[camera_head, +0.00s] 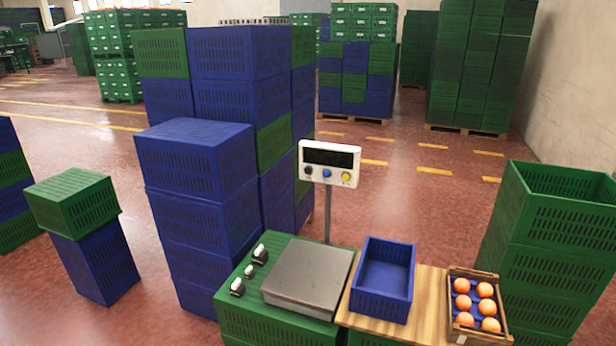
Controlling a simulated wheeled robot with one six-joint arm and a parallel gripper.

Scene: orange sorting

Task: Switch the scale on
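The scale's display head (329,163) is a white box on a thin post behind the weighing plate. Its screen (331,157) is dark and no digits show. Under the screen are a black button (308,170), a blue button (326,173) and a yellow button (347,177). The grey metal weighing plate (308,275) is empty and sits on a green crate (265,325). My gripper is not in this view.
An empty blue crate (383,283) stands right of the plate on a wooden board (428,300). A wooden box (497,337) holds several oranges (485,290). Small black-and-white items (249,271) lie left of the plate. Stacked blue crates (195,160) rise at left, green crates (550,240) at right.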

